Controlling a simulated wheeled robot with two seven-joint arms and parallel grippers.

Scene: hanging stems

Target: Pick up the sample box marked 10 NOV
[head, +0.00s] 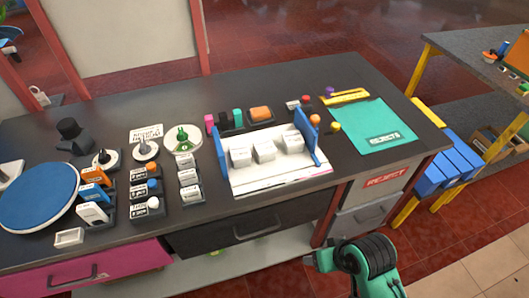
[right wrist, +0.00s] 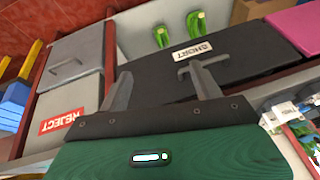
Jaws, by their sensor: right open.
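Three white boxes stand in a row on a white rack (head: 280,180) with blue end plates in the head view: a left one (head: 240,156), a middle one (head: 264,151) and a right one (head: 292,142). Their markings are too small to read, so I cannot tell which is marked 10 NOV. My right gripper (right wrist: 160,72) is open and empty in the right wrist view, its fingers in front of the bench's drawer fronts. My right arm shows at the bottom of the head view, in front of the bench and apart from the boxes. My left gripper is not in view.
Small labelled blocks (head: 147,188), a blue round disc (head: 38,198) and a white dish (head: 183,139) stand left of the rack. A teal rejects mat (head: 378,124) lies right. A yellow ball (head: 334,127) sits beside the rack. Drawer handles (right wrist: 70,70) protrude below the benchtop.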

